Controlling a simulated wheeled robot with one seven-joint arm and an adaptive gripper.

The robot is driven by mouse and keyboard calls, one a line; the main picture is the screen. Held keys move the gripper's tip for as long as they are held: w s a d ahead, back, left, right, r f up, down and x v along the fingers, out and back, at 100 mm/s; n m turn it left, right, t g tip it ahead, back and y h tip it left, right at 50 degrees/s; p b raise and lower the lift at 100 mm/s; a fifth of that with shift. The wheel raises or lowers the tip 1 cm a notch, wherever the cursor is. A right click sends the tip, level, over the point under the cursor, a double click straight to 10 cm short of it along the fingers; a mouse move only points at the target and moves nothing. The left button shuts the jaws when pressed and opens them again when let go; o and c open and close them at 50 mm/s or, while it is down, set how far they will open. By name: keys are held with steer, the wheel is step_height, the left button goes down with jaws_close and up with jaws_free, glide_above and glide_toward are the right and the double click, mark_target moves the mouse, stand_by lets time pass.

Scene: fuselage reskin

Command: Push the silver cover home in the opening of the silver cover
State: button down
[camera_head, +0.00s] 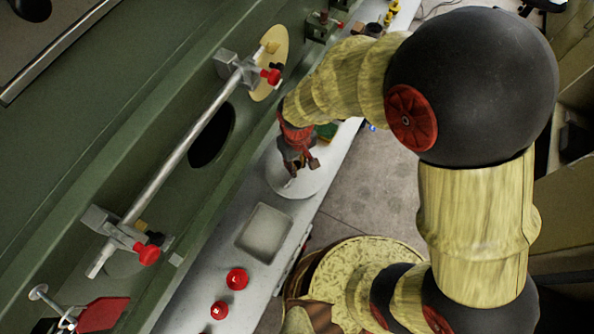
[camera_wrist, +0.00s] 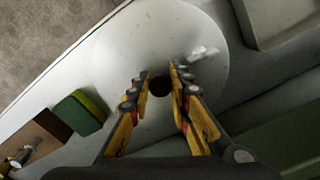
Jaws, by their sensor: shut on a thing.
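The silver cover (camera_head: 308,186) is a pale round disc under my gripper, over the grey bench. It fills the upper middle of the wrist view (camera_wrist: 118,48). My gripper (camera_wrist: 160,80) is shut at the disc's centre, its fingers on either side of a small dark round spot, probably the cover's grip, mostly hidden. It points down at the disc in the head view (camera_head: 295,165). I cannot tell whether the disc touches the bench. A dark round opening (camera_head: 211,136) is in the green panel, left of and apart from the cover; which cover it belongs to is unclear.
A silver bar (camera_head: 172,165) on two clamps with red knobs crosses the panel. A yellow disc (camera_head: 268,75) sits behind the upper clamp. A square recess (camera_head: 264,232) and two red buttons (camera_head: 236,279) are on the bench. A green and yellow block (camera_wrist: 80,113) lies near the cover.

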mark_target(297, 164)
steer(key=shift+r+p, duration=0.4)
steer(key=shift+r, duration=0.25)
steer(key=shift+r+p, duration=1.05)
steer(key=shift+r, duration=0.35)
